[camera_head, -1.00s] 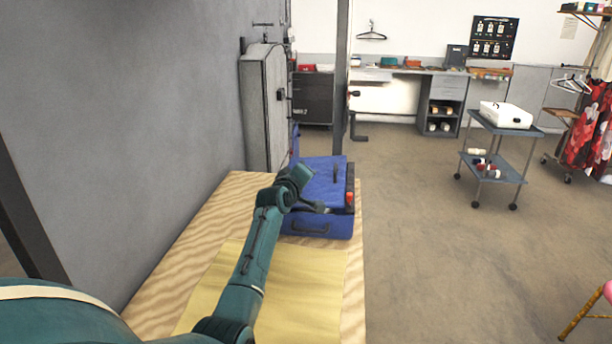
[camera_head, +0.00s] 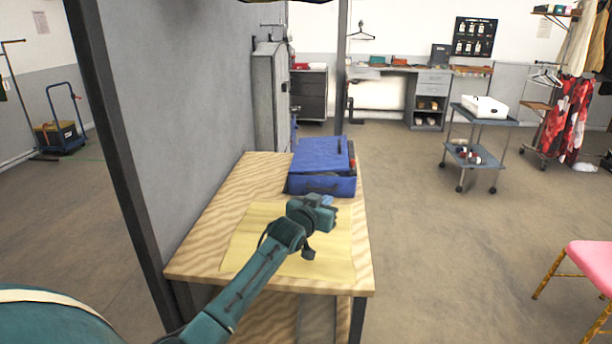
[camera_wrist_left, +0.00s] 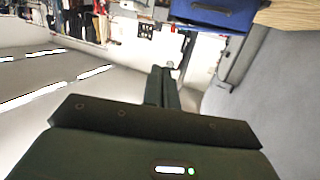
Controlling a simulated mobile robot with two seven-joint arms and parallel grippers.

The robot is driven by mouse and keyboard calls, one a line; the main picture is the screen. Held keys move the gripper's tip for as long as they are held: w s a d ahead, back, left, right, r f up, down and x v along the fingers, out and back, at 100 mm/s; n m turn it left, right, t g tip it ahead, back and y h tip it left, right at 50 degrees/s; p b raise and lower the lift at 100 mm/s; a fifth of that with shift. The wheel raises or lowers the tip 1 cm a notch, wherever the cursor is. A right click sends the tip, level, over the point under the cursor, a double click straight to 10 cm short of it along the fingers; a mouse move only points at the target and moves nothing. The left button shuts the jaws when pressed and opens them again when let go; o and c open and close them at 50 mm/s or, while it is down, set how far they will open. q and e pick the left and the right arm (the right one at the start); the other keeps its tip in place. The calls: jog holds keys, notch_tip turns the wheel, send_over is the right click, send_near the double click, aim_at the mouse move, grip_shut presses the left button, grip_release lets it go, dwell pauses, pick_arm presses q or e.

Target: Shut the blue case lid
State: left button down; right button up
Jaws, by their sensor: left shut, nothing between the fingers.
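The blue case (camera_head: 322,186) stands on the far part of the wooden table (camera_head: 215,215), its handle side facing me. Its lid (camera_head: 320,153) lies slanted over the body, with a dark gap along the front and right side. Something red shows at the right edge, by the gap. My left gripper (camera_head: 328,201) is in front of the case, over the yellow mat, apart from the lid. In the left wrist view its fingers (camera_wrist_left: 167,72) are shut and empty, and the case (camera_wrist_left: 215,12) shows at the top. My right gripper is not in view.
A yellow mat (camera_head: 335,235) covers the near table. A grey wall (camera_head: 170,100) and a dark post (camera_head: 112,150) stand left of it. Right of the table is open floor, with a trolley (camera_head: 470,155) bearing a white case and a pink stool (camera_head: 590,262).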

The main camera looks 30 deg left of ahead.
pick_arm(q)
jog(key=s+d+f+m, duration=0.1)
jog(key=f, duration=0.2)
jog(key=s+d+f+m, duration=0.1)
jog(key=s+d+f, duration=0.1)
jog(key=f, duration=0.1)
jog(key=s+d+f+m+g+h, duration=0.1)
jog(key=s+f, duration=0.1)
jog(key=f, duration=0.1)
jog(key=shift+s+d+f+m, duration=0.1)
jog(key=shift+d+f+m, duration=0.1)
jog(key=shift+d+m, duration=0.1)
jog(key=s+d+f+g+h, duration=0.1)
jog(key=s+d+f, duration=0.3)
jog(key=s, duration=0.6)
jog(key=s+d+f+g+h, duration=0.1)
jog(key=s+d+f, duration=0.4)
jog(key=s, duration=0.6)
jog(key=s+d+f+g+h, duration=0.1)
jog(key=s+d+f+g, duration=0.2)
jog(key=s, duration=0.8)
notch_tip(320, 180, down, 3)
jog(key=shift+d+r, duration=0.2)
jog(key=shift+d, duration=0.55)
